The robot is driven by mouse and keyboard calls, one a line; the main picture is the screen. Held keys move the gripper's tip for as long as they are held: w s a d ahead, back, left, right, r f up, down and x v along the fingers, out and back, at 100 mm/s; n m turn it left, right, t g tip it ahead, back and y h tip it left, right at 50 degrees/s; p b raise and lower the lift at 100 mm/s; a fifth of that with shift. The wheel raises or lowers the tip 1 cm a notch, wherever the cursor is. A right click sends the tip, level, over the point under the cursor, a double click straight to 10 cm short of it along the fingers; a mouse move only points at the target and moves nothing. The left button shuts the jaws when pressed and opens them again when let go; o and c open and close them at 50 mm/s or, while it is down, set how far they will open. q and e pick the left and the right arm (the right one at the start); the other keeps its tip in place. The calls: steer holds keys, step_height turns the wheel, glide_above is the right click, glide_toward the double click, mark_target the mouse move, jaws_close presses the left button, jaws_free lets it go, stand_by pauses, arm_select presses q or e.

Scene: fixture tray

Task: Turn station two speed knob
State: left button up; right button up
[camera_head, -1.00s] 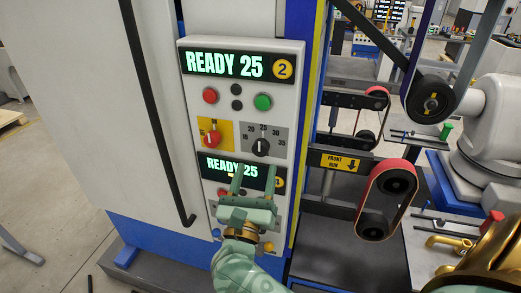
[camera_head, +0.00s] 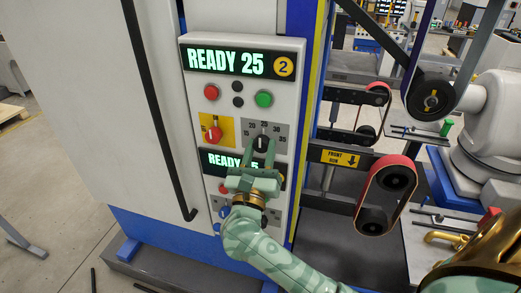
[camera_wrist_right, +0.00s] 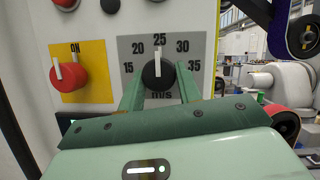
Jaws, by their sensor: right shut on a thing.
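The station two panel (camera_head: 220,130) has a display reading READY 25 beside a yellow 2. Its black speed knob (camera_head: 261,141) sits on a grey scale from 15 to 35. In the right wrist view the knob (camera_wrist_right: 158,76) has its white pointer straight up at 25. My right gripper (camera_head: 262,149) has come from below, with one finger on each side of the knob, shut on it; the fingers also show in the right wrist view (camera_wrist_right: 159,90). My left gripper is not in view.
A red switch (camera_head: 211,134) on a yellow plate is left of the knob. Red (camera_head: 211,92) and green (camera_head: 263,99) buttons sit above. The lower station display (camera_head: 222,160) is partly hidden behind my gripper. A belt unit (camera_head: 387,195) stands to the right.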

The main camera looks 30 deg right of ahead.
steer(key=shift+r+n+p, duration=0.15)
steer(key=shift+n+p, duration=0.35)
steer(key=shift+p, duration=0.1)
steer(key=n+y+p, duration=0.2)
steer(key=n+p, duration=0.3)
steer(key=p, duration=0.2)
steer(key=n+y+p, duration=0.3)
steer(key=n+p, duration=0.3)
steer(key=p, duration=0.2)
steer(key=r+n+y+p, duration=0.1)
steer(key=n+y+p, duration=0.1)
steer(key=n+p, duration=0.4)
steer(key=shift+s+d+t+p, duration=0.2)
steer(key=shift+s+t+p, duration=0.15)
steer(key=shift+p, duration=0.3)
steer(key=shift+f+n+y+p, duration=0.3)
steer(key=shift+n+p, duration=0.5)
steer(key=shift+p, duration=0.3)
steer(key=o, duration=1)
steer(key=shift+w, duration=0.1)
